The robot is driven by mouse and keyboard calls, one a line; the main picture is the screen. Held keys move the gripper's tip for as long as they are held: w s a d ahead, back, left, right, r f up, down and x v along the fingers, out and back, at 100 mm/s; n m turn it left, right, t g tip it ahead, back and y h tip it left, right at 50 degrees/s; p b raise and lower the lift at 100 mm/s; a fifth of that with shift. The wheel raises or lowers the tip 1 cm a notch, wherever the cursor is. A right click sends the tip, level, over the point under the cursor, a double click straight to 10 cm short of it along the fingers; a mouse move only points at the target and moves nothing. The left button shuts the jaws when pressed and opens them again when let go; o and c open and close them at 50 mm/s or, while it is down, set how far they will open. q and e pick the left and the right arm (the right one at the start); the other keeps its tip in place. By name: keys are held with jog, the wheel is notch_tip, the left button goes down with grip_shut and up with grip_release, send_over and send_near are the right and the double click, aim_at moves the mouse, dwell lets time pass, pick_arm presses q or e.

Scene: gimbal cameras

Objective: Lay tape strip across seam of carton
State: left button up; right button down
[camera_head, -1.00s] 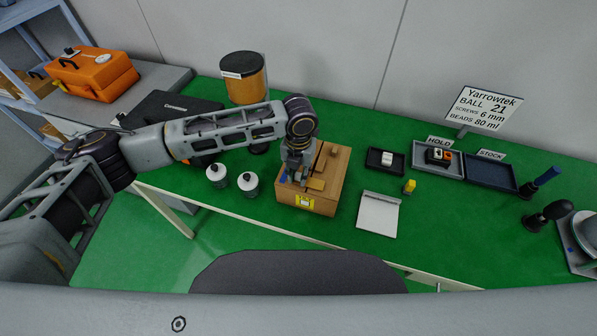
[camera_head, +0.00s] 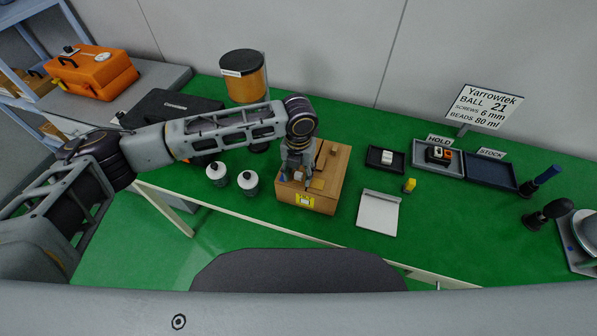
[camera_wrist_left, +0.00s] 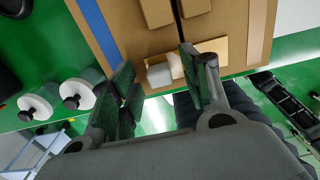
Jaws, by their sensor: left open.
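The brown carton (camera_head: 338,190) stands on the green bench, with a yellow-and-white label on its near side. In the left wrist view the carton top (camera_wrist_left: 120,14) shows a dark seam (camera_wrist_left: 180,22) between two flaps. A yellowish tape strip (camera_wrist_left: 216,48) lies across the seam line near the carton edge; whether it is pressed flat I cannot tell. A small pale block (camera_wrist_left: 159,75) sits at its left part. My left gripper (camera_head: 297,176) is over the carton. Its fingers (camera_wrist_left: 157,62) are apart, on either side of the pale block. My right gripper is not in view.
Two white-topped bottles (camera_head: 248,182) stand close left of the carton. Right of it are a white pad (camera_head: 378,213), a small dark tray (camera_head: 373,163) and a yellow-topped item (camera_head: 409,185). An amber jar (camera_head: 246,85) stands behind. The bench front right of the pad is clear.

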pick_arm(q)
notch_tip(320, 180, up, 12)
dwell(0.7)
jog(key=shift+d+f, duration=0.1)
dwell(0.5)
